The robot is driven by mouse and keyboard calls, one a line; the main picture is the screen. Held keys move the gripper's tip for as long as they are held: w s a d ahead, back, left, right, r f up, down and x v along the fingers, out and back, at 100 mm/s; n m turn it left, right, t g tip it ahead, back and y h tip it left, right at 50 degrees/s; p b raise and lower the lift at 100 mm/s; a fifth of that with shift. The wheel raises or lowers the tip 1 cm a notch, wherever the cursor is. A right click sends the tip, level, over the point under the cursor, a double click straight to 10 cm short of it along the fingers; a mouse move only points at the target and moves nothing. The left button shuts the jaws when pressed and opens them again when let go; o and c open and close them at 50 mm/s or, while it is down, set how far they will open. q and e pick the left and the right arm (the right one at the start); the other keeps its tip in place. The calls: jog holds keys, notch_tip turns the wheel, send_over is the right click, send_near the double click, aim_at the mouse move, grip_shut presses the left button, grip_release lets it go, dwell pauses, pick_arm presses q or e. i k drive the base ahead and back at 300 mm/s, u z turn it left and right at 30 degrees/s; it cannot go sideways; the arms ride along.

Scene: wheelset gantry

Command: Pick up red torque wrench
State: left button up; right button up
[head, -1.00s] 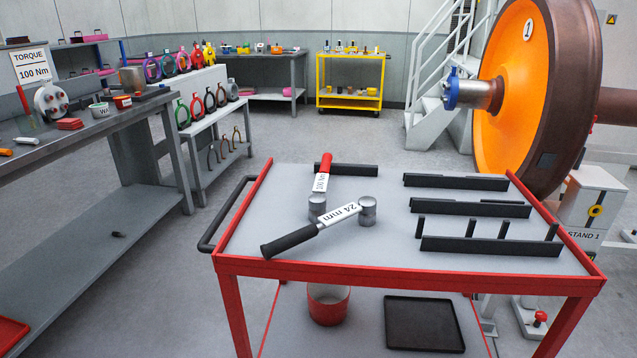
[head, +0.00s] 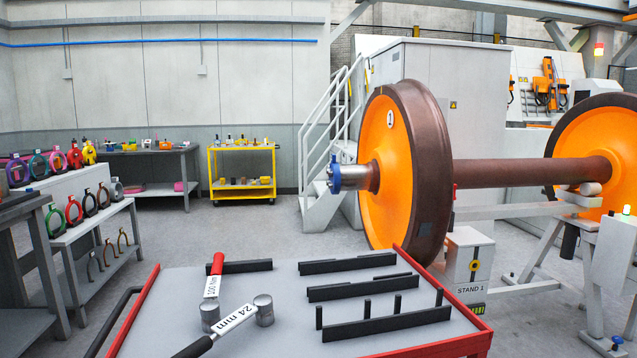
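The red torque wrench (head: 217,264) has a red handle and a white label reading 100 Nm. It lies on the grey top of the red-framed cart (head: 166,305), toward the left, with its handle pointing away from me. Its head end is near a grey metal cylinder (head: 210,315). A second wrench with a black handle and a 24 mm label (head: 234,319) lies across in front of it, its far end by another grey cylinder (head: 264,309). Neither of my grippers shows in the head view.
Black slotted racks (head: 385,326) fill the cart's right half. Behind the cart stands an orange and brown wheelset (head: 403,160) by a white stand (head: 468,265). A grey bench with coloured rings (head: 75,215) is at left. A yellow trolley (head: 242,172) stands at the back.

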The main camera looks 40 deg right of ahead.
aim_at(209, 309)
jog(key=u, duration=1.1)
jog(key=i, duration=3.35)
jog(key=z, duration=3.55)
jog(key=i, duration=0.7)
